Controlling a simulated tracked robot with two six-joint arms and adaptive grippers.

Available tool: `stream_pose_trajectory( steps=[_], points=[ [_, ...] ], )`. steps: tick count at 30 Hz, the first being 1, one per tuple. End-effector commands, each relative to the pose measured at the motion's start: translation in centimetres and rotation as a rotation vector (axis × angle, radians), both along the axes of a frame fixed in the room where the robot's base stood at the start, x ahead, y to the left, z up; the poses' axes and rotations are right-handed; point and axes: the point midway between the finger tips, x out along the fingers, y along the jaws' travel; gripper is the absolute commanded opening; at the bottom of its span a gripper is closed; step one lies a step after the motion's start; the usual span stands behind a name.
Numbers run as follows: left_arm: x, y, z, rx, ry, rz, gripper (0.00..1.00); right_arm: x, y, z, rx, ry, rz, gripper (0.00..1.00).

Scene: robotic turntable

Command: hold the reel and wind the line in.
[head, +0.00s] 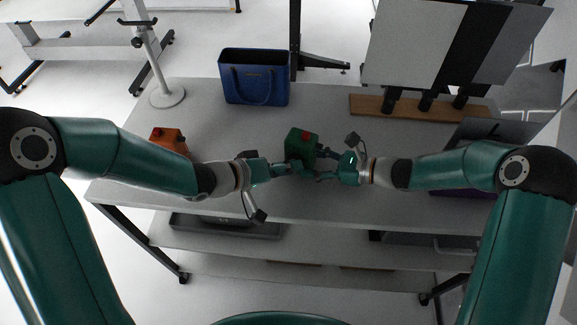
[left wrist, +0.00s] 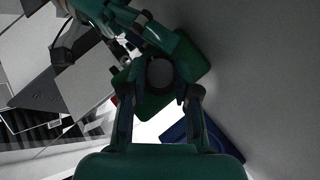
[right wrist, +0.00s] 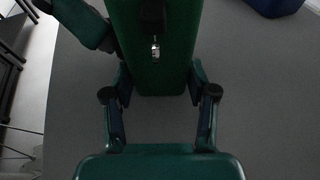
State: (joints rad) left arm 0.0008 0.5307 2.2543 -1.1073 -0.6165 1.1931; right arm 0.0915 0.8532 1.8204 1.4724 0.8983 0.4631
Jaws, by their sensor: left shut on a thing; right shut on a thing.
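The reel (head: 301,143) is a green block with a small red part on top, on the grey table in front of me. My left gripper (head: 287,168) is at its near left side. In the left wrist view its fingers stand on both sides of the green reel (left wrist: 190,62), with a dark round part between them. My right gripper (head: 328,164) is at the near right side. In the right wrist view its fingers flank the green body (right wrist: 177,60), which carries a black strip and a small metal piece (right wrist: 155,48). The line cannot be made out.
A blue bag (head: 255,84) stands behind the reel. An orange box (head: 168,140) sits on the left, near my left arm. A wooden board (head: 430,107) with a panel behind it is at the back right. The table between bag and board is clear.

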Motion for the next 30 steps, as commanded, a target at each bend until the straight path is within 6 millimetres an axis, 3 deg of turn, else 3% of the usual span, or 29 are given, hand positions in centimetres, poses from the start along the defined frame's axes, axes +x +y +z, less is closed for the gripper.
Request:
stream_pose_trajectory(
  steps=[12, 29, 30],
  points=[
    [0.3, 0.28, -0.12, -0.23, 0.064, 0.009, 0.0, -0.24, 0.14, -0.08, 0.001, 0.004, 0.006, 0.38],
    [0.3, 0.31, -0.15, -0.267, 0.075, 0.01, 0.0, -0.25, 0.15, -0.07, 0.001, 0.003, 0.006, 0.38],
    [0.3, 0.31, -0.15, -0.267, 0.075, 0.01, 0.32, -0.25, 0.15, -0.07, 0.001, 0.003, 0.007, 0.38]
  ],
)
